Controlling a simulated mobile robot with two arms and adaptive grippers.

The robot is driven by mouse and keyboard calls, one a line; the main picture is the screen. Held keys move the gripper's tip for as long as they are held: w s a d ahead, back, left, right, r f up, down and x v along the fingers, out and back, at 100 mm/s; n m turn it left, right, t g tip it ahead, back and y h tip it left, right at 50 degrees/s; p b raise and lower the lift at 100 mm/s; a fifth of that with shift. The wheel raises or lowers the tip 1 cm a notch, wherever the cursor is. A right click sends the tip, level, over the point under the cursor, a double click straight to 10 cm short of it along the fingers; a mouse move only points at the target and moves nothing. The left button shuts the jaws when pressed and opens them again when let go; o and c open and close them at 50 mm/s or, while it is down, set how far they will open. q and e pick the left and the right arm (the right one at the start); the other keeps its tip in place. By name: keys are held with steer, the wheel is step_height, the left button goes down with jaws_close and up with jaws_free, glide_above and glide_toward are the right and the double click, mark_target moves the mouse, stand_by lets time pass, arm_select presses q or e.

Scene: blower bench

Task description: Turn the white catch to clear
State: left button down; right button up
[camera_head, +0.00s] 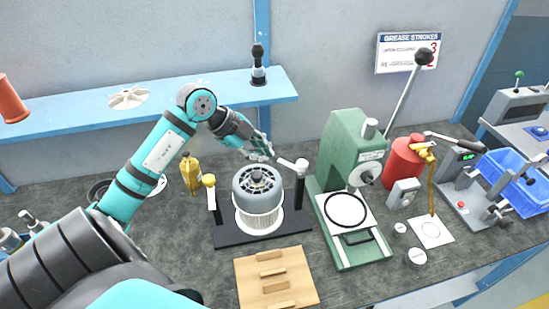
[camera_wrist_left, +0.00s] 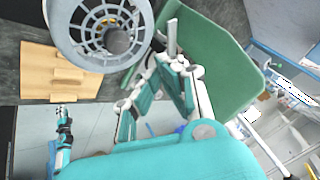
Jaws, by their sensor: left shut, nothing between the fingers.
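The white catch (camera_head: 291,164) sits on top of the black post at the blower's right. Its short arm points left, over the edge of the grey blower (camera_head: 257,190). A white bar (camera_wrist_left: 172,38), which looks like the catch, also shows in the left wrist view. My left gripper (camera_head: 267,155) is shut and empty, just left of and behind the catch arm. In the wrist view its fingertips (camera_wrist_left: 165,64) are close to the white bar; I cannot tell whether they touch. A small teal and black part (camera_wrist_left: 65,125), seemingly my right gripper, shows low at the left there.
A yellow-topped post (camera_head: 210,181) stands left of the blower on the black base (camera_head: 262,241). A green press (camera_head: 352,145) stands close on the right. A wooden block (camera_head: 300,279) lies in front.

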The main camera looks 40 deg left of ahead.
mark_target(288, 166)
arm_select(q)
steer(key=p+x, duration=0.2)
steer(key=x, duration=0.6)
steer(key=shift+w+d+f, duration=0.1)
steer(key=shift+d, duration=0.05)
steer(key=shift+w+d+f, duration=0.15)
steer(key=shift+w+f, duration=0.1)
steer(key=shift+f, duration=0.2)
steer(key=shift+w+a+m+g+h+b, duration=0.15)
steer(key=shift+a+m+g+h, duration=0.1)
steer(key=shift+m, duration=0.3)
steer(key=shift+w+a+m+g+h+b, duration=0.15)
steer(key=shift+w+m+g+h, duration=0.1)
steer(key=shift+m, duration=0.3)
steer(key=shift+w+a+m+g+h+b, duration=0.25)
steer(key=shift+w+m+g+h+b, duration=0.15)
steer(key=shift+m, duration=0.5)
steer(key=shift+w+a, duration=0.1)
steer(key=shift+w, duration=0.2)
